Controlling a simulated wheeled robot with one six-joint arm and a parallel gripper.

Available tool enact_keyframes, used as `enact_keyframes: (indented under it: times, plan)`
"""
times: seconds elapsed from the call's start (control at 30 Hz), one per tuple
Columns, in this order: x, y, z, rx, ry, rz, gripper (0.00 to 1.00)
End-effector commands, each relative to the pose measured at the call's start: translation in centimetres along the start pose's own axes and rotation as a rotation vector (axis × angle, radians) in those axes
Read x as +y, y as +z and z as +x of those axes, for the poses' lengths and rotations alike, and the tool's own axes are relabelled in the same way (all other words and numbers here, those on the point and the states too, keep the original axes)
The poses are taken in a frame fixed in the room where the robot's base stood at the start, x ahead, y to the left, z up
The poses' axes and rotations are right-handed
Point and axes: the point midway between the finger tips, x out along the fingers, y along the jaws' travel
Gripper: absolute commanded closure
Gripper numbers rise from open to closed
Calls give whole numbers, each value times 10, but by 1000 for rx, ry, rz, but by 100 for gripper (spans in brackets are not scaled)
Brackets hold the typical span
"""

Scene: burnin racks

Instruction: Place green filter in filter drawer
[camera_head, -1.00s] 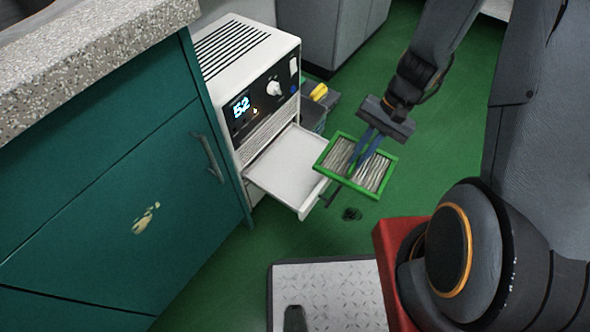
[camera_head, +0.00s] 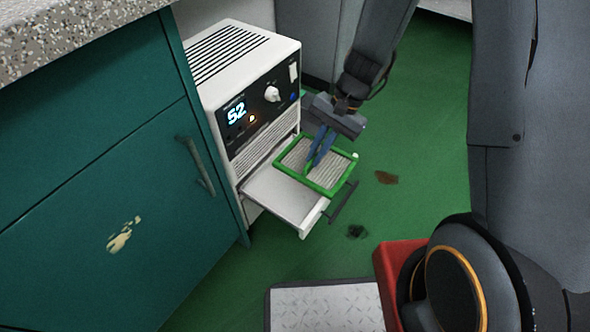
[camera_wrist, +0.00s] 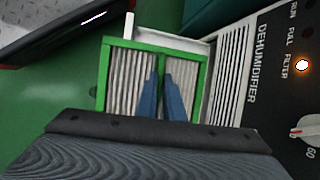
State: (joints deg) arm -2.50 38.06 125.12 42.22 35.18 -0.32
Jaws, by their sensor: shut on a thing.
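The green filter (camera_head: 297,164), a green frame with pale pleats, is held by my gripper (camera_head: 313,166), whose blue fingers are shut on it. The filter is above the back right part of the open filter drawer (camera_head: 275,197), a white tray pulled out of the white dehumidifier (camera_head: 262,90). The filter overhangs the drawer's right side and looks slightly tilted; I cannot tell whether they touch. In the wrist view the filter (camera_wrist: 123,75) covers most of the drawer (camera_wrist: 190,44), and my gripper (camera_wrist: 160,80) grips its middle bar.
The teal cabinet (camera_head: 90,190) with a handle stands close left of the dehumidifier. Its speckled countertop (camera_head: 70,35) is above. Grey cabinets (camera_head: 305,40) stand behind. Dark and brown stains (camera_head: 387,177) mark the open green floor to the right.

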Motion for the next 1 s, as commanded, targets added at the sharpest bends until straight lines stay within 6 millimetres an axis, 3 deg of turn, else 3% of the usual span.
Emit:
enact_keyframes:
  times: [0.1, 0.3, 0.53, 0.87, 1.0]
  plan:
    - [-27, -3, 7, 1, 1, -6, 100]
    - [-63, -6, 16, 0, 1, -3, 100]
    - [-50, -24, 58, -2, 2, 2, 100]
    - [-45, -33, 80, 0, 1, 1, 100]
    - [-41, -41, 100, -2, 2, 2, 100]
